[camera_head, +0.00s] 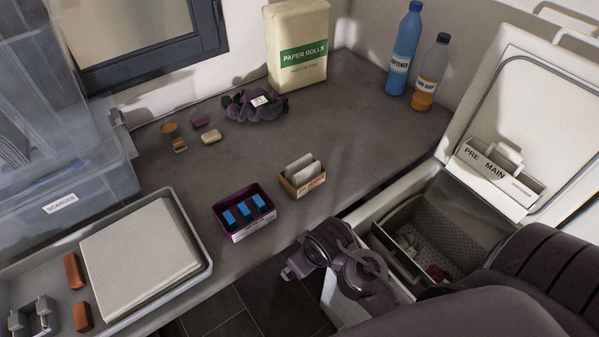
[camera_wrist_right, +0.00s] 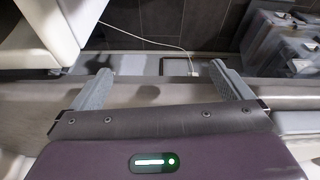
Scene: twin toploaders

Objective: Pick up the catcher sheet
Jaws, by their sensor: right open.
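White sheets (camera_head: 300,162) stand upright in a small open box (camera_head: 309,187) on the grey counter in the head view. The box has a white front label with red print, too small to read surely. The sheets' lower parts are hidden by the box. My right gripper (camera_wrist_right: 163,86) is open, with two grey fingers spread wide and nothing between them in the right wrist view. Floor and pale surfaces lie beyond it, and the sheets are not in that view. My right arm reaches in below and right of the box in the head view. I see no left gripper.
A purple box with blue pieces (camera_head: 236,228) stands left of the sheet box. A paper-rolls pack (camera_head: 298,47) and two bottles (camera_head: 405,48) are farther back. The toploader (camera_head: 405,206) stands open at right. A tray (camera_head: 207,270) holds a cream folded cloth.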

